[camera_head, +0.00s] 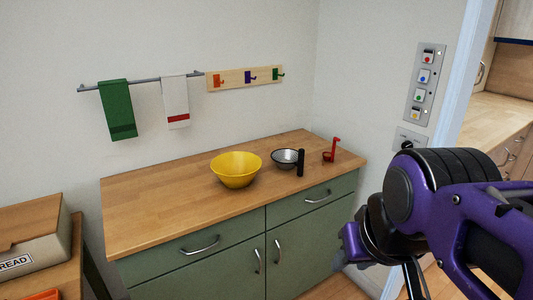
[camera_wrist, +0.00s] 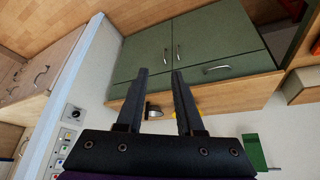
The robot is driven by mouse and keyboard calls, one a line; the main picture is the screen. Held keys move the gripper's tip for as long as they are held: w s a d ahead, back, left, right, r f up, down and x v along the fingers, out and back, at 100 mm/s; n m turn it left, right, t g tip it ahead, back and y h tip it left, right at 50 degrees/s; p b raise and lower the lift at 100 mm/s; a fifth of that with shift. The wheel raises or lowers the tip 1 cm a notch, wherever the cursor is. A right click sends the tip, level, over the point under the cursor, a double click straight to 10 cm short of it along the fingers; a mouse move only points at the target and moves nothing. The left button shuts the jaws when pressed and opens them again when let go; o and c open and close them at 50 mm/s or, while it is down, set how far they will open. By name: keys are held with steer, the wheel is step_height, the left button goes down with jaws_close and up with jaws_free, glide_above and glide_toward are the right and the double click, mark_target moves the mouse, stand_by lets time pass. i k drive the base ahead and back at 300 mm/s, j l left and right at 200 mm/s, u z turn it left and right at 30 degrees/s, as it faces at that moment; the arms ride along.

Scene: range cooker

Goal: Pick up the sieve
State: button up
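The sieve (camera_head: 285,157) is a grey round bowl with a black handle (camera_head: 300,163) at its right. It sits on the wooden counter (camera_head: 175,205), between a yellow bowl (camera_head: 236,170) and a small red ladle-like item (camera_head: 331,154). In the wrist view the scene is upside down, and a small dark and grey shape (camera_wrist: 152,109), likely the sieve, shows beyond the fingers. My gripper (camera_wrist: 160,72) is open and empty, with its fingers apart. It is in front of the cabinets, well away from the sieve. Its fingertips are not clear in the head view.
Green cabinets (camera_head: 310,240) with metal handles stand under the counter. A towel rail with a green towel (camera_head: 117,110) and a white towel (camera_head: 175,102) hangs behind, beside a hook board (camera_head: 245,77). A bread box (camera_head: 35,240) is at left. The counter's left half is clear.

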mark_target(285, 158)
steer(key=i+l, duration=0.2)
steer(key=i+l+u, duration=0.15)
steer(key=l, duration=0.3)
steer(key=i+l, duration=0.2)
steer(key=i+l+u, duration=0.1)
steer(key=l, duration=0.35)
steer(key=i, duration=0.05)
